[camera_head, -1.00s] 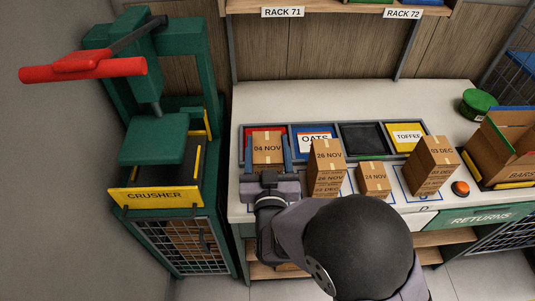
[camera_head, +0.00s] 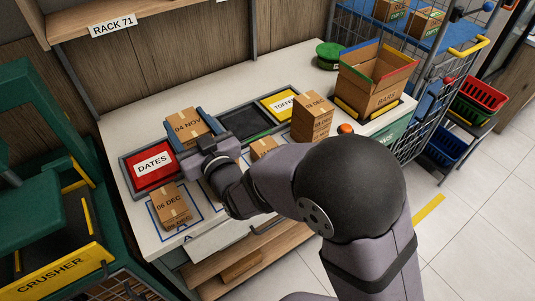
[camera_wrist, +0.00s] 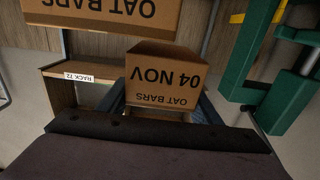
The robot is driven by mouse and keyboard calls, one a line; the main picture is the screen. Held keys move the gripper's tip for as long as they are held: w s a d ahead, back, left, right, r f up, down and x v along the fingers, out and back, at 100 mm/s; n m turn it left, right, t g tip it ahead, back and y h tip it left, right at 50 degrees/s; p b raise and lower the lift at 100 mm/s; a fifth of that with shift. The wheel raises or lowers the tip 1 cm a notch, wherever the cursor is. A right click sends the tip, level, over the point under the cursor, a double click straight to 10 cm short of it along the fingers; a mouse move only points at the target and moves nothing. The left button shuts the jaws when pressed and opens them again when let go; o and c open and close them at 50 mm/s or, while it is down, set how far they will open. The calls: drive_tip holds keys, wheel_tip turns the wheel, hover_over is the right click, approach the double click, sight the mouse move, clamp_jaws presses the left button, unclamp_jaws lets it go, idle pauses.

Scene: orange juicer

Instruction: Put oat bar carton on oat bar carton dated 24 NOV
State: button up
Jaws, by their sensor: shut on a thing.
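My gripper (camera_head: 190,133) is shut on the oat bar carton marked 04 NOV (camera_head: 187,122), holding it above the sorting trays near the counter's back. The wrist view also shows this carton (camera_wrist: 163,82), upside down in the picture, between the fingers. The small carton that read 24 NOV earlier (camera_head: 264,146) sits on the counter right of my gripper, partly hidden by my arm; its date is not readable now.
A carton marked 06 DEC (camera_head: 171,206) is at front left; the 03 DEC stack (camera_head: 313,117) is right. The 26 NOV stack seen earlier is hidden. An open box (camera_head: 375,80) and orange button (camera_head: 345,129) are farther right. The crusher (camera_head: 50,270) is left.

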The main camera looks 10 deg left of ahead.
drive_tip(key=w+d+b, duration=0.3)
drive_tip(key=w+d, duration=0.4)
drive_tip(key=d, duration=0.1)
drive_tip(key=b, duration=0.3)
hover_over(269, 137)
drive_tip(key=s+d, duration=0.1)
drive_tip(key=s, duration=0.4)
wheel_tip(269, 137, down, 2)
drive_tip(key=shift+s+f+p, duration=0.1)
drive_tip(key=shift+f+p, duration=0.2)
drive_tip(key=shift+f, duration=4.8)
drive_tip(key=shift+f, duration=0.1)
drive_tip(key=shift+f, duration=0.15)
drive_tip(key=o, duration=1.2)
drive_tip(key=shift+r, duration=0.2)
